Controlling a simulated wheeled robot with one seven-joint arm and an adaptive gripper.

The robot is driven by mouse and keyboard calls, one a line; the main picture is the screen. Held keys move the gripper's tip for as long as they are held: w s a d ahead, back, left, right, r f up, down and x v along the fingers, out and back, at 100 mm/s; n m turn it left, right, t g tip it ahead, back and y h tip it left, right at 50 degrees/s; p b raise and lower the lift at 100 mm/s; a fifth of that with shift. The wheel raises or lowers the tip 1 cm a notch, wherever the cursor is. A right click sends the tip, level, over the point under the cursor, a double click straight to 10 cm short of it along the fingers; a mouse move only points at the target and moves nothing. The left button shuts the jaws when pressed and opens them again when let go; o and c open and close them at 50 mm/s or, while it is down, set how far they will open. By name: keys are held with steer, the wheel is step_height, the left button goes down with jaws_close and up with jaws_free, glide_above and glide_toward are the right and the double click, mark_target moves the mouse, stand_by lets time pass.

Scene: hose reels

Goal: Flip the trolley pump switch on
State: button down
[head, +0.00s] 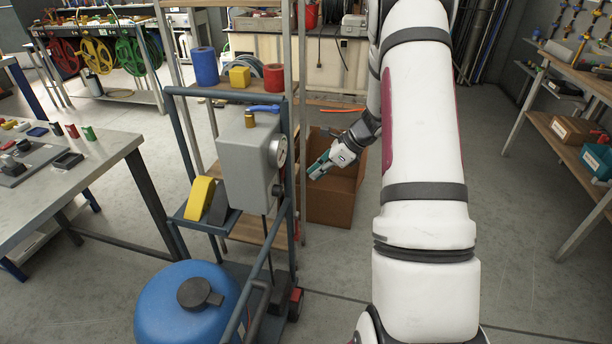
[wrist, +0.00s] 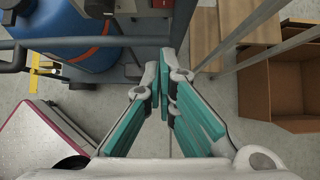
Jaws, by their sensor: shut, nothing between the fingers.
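The trolley (head: 184,135) stands left of centre in the head view, with a grey pump box (head: 245,165) on its frame. The box has a round gauge (head: 279,151) and a small dark knob (head: 277,190) on its right side; I cannot tell whether this knob is the switch, or its position. A blue lever (head: 263,108) and a brass fitting sit on top. My gripper (head: 316,170) is shut and empty, to the right of the box and apart from it. In the wrist view its teal-padded fingers (wrist: 162,68) come together near the trolley's lower frame.
A blue tank (head: 185,310) sits low on the trolley; it also shows in the wrist view (wrist: 75,35). An open cardboard box (head: 332,205) is on the floor behind my gripper. A shelf post (head: 302,100) stands close by.

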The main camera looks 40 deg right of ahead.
steer(key=s+d+r, duration=0.3)
steer(key=s, duration=0.1)
steer(key=shift+r, duration=0.35)
steer(key=shift+p, duration=0.3)
steer(key=s+a+r+n+g+p, duration=0.1)
steer(key=s+a+r+n+p, duration=0.2)
steer(key=s+a+r+n, duration=0.55)
steer(key=s+a+r+n+g+p, duration=0.1)
steer(key=a+r+n+g+p, duration=0.3)
steer(key=a+r, duration=0.95)
steer(key=s+a+r+n+t+h+p, duration=0.1)
steer(key=s+a+r+n, duration=0.1)
steer(key=s+n, duration=0.3)
steer(key=s+a+r+n+t+h+p, duration=0.1)
steer(key=s+a+r+n+h+p, duration=0.1)
steer(key=s+r+n, duration=0.3)
steer(key=s+a+r+n+t+h+p, duration=0.1)
steer(key=s+n, duration=0.4)
steer(key=s, duration=0.6)
step_height(320, 180, up, 3)
steer(key=a+p, duration=0.1)
steer(key=a, duration=0.1)
steer(key=shift+a+f+n+h, duration=0.2)
steer(key=shift+a+n+h, duration=0.1)
steer(key=shift+n+h, duration=0.1)
